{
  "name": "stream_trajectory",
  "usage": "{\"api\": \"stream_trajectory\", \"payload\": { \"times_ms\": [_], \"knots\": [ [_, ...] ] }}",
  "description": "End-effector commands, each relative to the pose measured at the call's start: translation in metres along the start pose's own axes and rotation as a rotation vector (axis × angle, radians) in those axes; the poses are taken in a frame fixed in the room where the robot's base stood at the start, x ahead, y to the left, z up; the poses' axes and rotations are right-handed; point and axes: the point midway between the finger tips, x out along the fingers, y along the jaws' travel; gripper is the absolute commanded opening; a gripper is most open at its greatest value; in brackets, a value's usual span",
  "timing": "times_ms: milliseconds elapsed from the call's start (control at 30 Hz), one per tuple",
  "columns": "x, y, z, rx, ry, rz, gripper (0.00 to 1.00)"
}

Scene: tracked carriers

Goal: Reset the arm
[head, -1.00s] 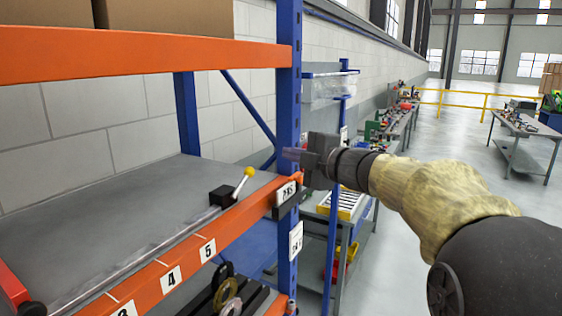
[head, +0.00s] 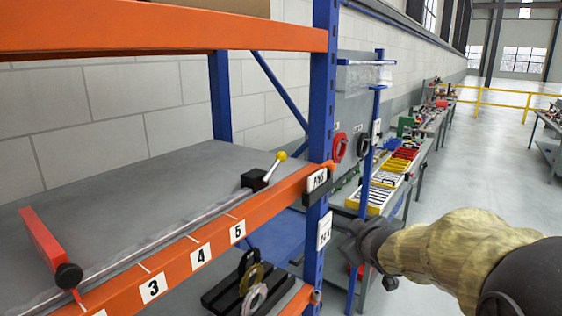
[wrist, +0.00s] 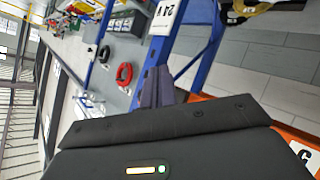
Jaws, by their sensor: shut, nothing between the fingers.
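My gripper (head: 350,246) is in the head view, low and just right of the blue shelf post. It is dark and hard to make out there. In the wrist view its two fingers (wrist: 158,86) stand together, shut and empty. On the shelf's front rail sits a black block with a yellow-knobbed lever (head: 264,178), near the right end. A red bar with a black knob (head: 48,246) lies across the rail at the left. My gripper is apart from both.
The orange shelf beam (head: 215,236) carries labels 3, 4 and 5. The blue post (head: 322,110) stands close to my gripper. Behind is a workbench with a yellow-edged tray (head: 378,190). Black and yellow rings (head: 250,282) sit on a lower level. Open floor lies right.

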Motion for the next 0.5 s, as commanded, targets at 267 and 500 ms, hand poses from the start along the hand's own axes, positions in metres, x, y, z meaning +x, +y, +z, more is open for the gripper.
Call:
{"api": "stream_trajectory", "payload": {
  "times_ms": [267,500],
  "knots": [
    [-0.033,-0.103,0.136,0.369,-0.47,-0.126,0.0],
    [-0.085,-0.177,0.203,0.589,-0.786,-0.221,0.0]
  ]
}}
